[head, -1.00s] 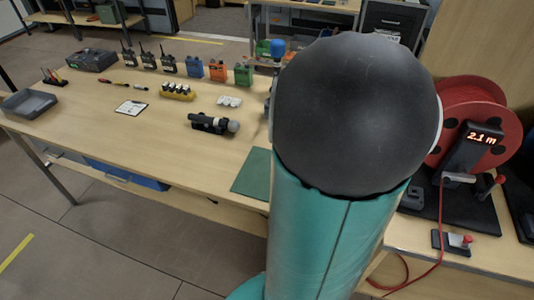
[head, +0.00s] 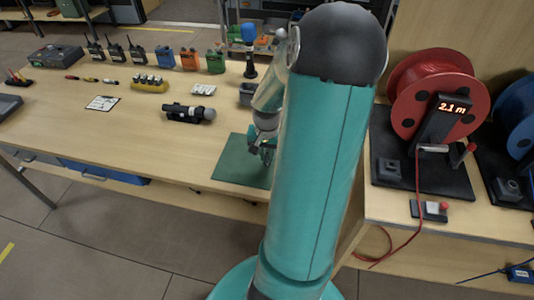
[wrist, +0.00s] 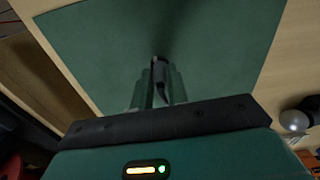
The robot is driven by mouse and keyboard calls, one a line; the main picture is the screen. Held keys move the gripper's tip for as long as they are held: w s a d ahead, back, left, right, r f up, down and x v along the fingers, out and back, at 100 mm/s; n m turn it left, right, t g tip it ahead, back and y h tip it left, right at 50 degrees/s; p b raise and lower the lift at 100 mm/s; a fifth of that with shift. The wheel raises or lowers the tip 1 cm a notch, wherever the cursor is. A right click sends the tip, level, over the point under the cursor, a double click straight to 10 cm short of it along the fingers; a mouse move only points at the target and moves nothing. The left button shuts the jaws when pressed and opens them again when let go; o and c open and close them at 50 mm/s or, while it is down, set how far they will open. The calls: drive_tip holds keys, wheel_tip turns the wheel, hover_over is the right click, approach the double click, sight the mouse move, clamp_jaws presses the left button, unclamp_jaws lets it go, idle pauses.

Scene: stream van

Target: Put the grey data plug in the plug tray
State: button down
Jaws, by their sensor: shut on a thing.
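My gripper (head: 264,150) is low over the green mat (head: 236,163) in the head view, mostly hidden behind my own arm. In the wrist view my gripper (wrist: 160,88) is shut on a small dark grey piece, which I take to be the grey data plug (wrist: 160,72). Its tip points at the mat; whether it touches the mat I cannot tell. A grey open tray (head: 8,105) is cut off at the left edge of the head view. A small grey container (head: 247,94) stands behind the mat. I cannot tell which is the plug tray.
A microphone (head: 188,113) in a black holder lies left of the mat. A red cable reel (head: 432,95) is at right. The table's front-left is clear.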

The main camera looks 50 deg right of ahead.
drive_tip(key=c, duration=1.4)
unclamp_jaws()
drive_tip(key=shift+f, duration=0.15)
drive_tip(key=shift+o, duration=0.2)
